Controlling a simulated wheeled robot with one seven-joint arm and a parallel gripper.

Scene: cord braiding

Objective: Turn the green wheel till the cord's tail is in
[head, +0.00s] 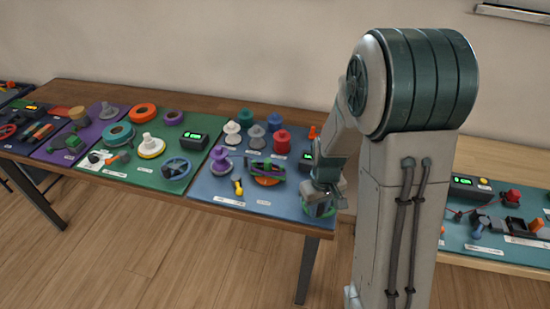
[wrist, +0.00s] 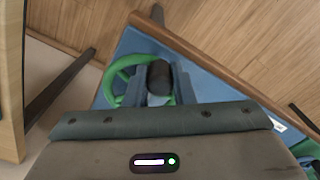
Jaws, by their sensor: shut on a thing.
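The green wheel (wrist: 117,68) lies at the near right corner of the blue mat (wrist: 128,42). Its rim also shows in the head view (head: 308,212), partly covered by my gripper (head: 321,203). In the wrist view my gripper (wrist: 158,88) is shut on the wheel's dark handle knob (wrist: 159,73), with a finger on each side. A braiding device (head: 266,167) with green and purple parts stands on the mat, left of my gripper. The cord and its tail are too small to make out.
Several bobbins, among them a red one (head: 281,141) and a purple one (head: 220,161), stand behind and left of the device. A yellow-handled tool (head: 238,186) lies in front. A box with a green display (head: 307,157) is close to my arm. The table's front edge (head: 262,214) is near the wheel.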

